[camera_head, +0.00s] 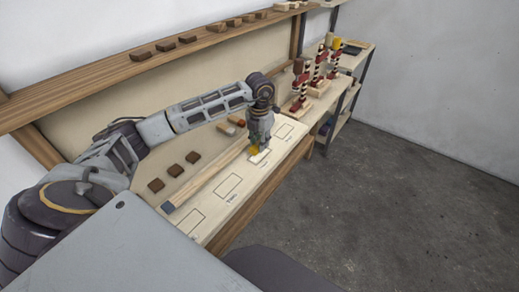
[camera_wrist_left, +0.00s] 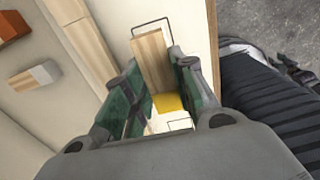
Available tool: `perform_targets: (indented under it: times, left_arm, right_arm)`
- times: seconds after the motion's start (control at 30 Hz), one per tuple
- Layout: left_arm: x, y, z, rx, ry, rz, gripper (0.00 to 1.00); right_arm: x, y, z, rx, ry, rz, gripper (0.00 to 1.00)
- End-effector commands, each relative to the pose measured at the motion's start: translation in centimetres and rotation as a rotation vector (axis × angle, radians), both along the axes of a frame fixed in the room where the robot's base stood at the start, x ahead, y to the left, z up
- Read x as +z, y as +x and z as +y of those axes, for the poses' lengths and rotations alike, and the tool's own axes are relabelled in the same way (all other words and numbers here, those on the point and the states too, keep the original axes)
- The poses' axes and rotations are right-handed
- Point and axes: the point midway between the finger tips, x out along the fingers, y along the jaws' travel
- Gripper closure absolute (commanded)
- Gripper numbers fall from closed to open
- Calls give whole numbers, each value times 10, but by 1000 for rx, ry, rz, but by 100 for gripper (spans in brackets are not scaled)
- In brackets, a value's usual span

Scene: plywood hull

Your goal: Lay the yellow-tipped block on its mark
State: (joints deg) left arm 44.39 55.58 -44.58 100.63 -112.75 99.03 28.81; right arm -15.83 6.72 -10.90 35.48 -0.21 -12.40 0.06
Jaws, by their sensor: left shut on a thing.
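The yellow-tipped block (camera_wrist_left: 151,62) is pale wood with a yellow end, held between the two green-padded fingers of my left gripper (camera_wrist_left: 160,100). In the head view my left gripper (camera_head: 259,146) points down over the bench, and the yellow tip (camera_head: 254,149) shows at its fingers. In the wrist view a thin black outlined mark (camera_wrist_left: 136,29) shows around the far end of the block. I cannot tell whether the block touches the bench. The fingers hide part of it. My right gripper is not in view.
The pale bench (camera_head: 215,211) has more outlined marks, such as one at the middle (camera_head: 228,185). A long wooden strip (camera_head: 205,180) lies behind them. Several dark brown blocks (camera_head: 175,170) and a red-tipped block (camera_head: 227,130) lie farther back. Striped posts (camera_head: 300,85) stand at the far end.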

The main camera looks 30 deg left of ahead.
Motion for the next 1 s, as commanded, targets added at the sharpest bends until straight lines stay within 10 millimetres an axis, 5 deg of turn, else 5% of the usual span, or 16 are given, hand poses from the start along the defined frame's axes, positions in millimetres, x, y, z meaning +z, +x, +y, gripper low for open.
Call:
perform_targets:
  times: [0.4, 0.9, 0.93, 1.0]
  left_arm:
    - [-35, 0, 0, 0, 0, 1, 96]
    - [-40, 0, 0, 0, 0, 1, 96]
    - [-40, 0, 0, 0, 0, 1, 71]
    - [-40, 0, 0, 0, 0, 1, 62]
  right_arm:
    - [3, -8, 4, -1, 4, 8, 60]
    - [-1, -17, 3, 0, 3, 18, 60]
    - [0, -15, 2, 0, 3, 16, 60]
    - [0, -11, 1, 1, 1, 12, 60]
